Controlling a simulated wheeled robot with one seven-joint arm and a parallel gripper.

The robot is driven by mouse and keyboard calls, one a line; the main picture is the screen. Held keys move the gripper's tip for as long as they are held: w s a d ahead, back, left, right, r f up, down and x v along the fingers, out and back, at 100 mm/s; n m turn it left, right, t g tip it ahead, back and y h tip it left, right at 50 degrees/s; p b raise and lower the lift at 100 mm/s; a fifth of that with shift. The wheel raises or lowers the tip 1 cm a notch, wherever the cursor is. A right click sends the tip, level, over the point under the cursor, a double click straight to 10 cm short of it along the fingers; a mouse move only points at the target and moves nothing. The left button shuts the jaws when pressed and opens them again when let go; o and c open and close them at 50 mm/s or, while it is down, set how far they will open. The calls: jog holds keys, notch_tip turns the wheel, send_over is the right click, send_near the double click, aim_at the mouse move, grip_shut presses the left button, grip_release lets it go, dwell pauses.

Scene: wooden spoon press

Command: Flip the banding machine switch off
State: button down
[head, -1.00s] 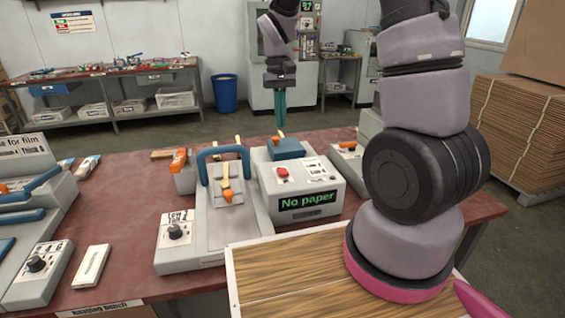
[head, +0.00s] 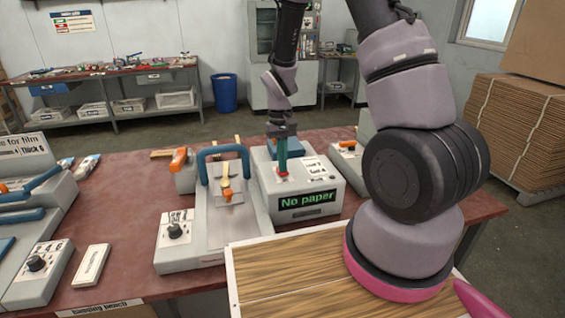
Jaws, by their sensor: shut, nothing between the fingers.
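The banding machine (head: 320,180) is a light grey box on the table, with a green lit display reading "No paper". Its red switch (head: 283,174) is on the top face, left of a printed label. My gripper (head: 282,166) points straight down, its teal fingers shut and empty. The fingertips are right above or on the red switch and hide part of it. I cannot tell whether they touch it, or which way the switch is set.
A grey press with a blue handle (head: 222,150) and a dial stands just left of the banding machine. Another sealer (head: 30,170) is at the far left. A wooden board (head: 290,270) lies in front. The red table (head: 120,215) is bare between the machines.

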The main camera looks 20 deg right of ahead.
jog(key=shift+f, duration=0.1)
jog(key=shift+s+f, duration=0.2)
jog(key=shift+s, duration=0.05)
dwell(0.3)
jog(key=shift+w, duration=0.95)
